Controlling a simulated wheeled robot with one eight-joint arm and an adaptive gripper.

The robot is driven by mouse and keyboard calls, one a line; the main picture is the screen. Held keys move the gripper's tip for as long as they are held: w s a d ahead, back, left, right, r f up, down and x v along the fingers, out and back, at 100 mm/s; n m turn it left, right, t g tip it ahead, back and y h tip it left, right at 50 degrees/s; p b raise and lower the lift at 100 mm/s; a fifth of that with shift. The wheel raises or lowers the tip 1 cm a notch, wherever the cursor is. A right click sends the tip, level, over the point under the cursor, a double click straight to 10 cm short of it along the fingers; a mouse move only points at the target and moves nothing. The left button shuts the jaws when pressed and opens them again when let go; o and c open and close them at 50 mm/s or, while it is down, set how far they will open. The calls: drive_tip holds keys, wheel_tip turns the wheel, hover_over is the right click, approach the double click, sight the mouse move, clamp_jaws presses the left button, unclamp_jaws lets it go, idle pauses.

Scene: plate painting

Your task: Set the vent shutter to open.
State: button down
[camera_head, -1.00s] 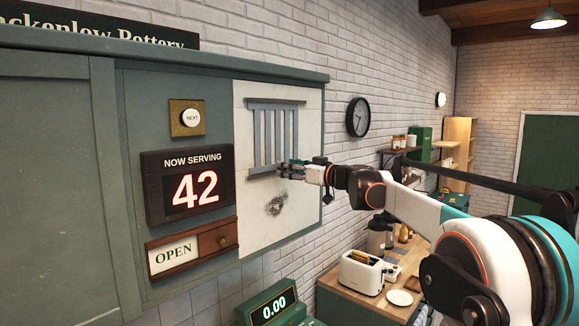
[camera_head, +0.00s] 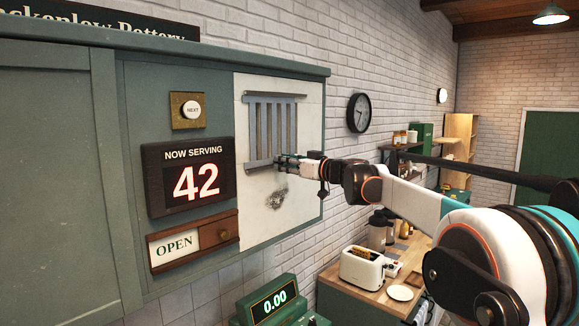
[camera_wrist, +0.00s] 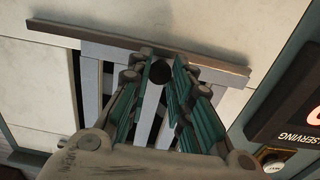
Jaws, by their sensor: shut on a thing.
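The vent shutter (camera_head: 272,125) is a grey slatted grille between two rails on the white panel. Its lower rail shows in the wrist view (camera_wrist: 90,34), with grey slats and dark gaps between them. My gripper (camera_head: 279,163) is at the lower right part of the vent, by the lower rail. In the wrist view its teal-lined fingers (camera_wrist: 160,75) are on either side of a small dark round knob (camera_wrist: 160,71) near that rail, and are shut on it. The fingers hide part of the slats. The head view hides the knob behind the gripper.
Left of the vent are the NOW SERVING display (camera_head: 186,180), the NEXT button (camera_head: 191,109) and the OPEN sign slider (camera_head: 193,243). A dark smudge (camera_head: 277,199) marks the panel below. A toaster (camera_head: 363,267) stands on the counter. A clock (camera_head: 359,112) hangs to the right.

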drive_tip(key=c, duration=1.5)
unclamp_jaws()
drive_tip(key=shift+s+a, duration=0.1)
drive_tip(key=shift+c, duration=0.2)
drive_tip(key=shift+o, duration=0.6)
drive_tip(key=shift+s+a, duration=0.1)
drive_tip(key=v, duration=1.2)
drive_tip(key=shift+f, duration=0.1)
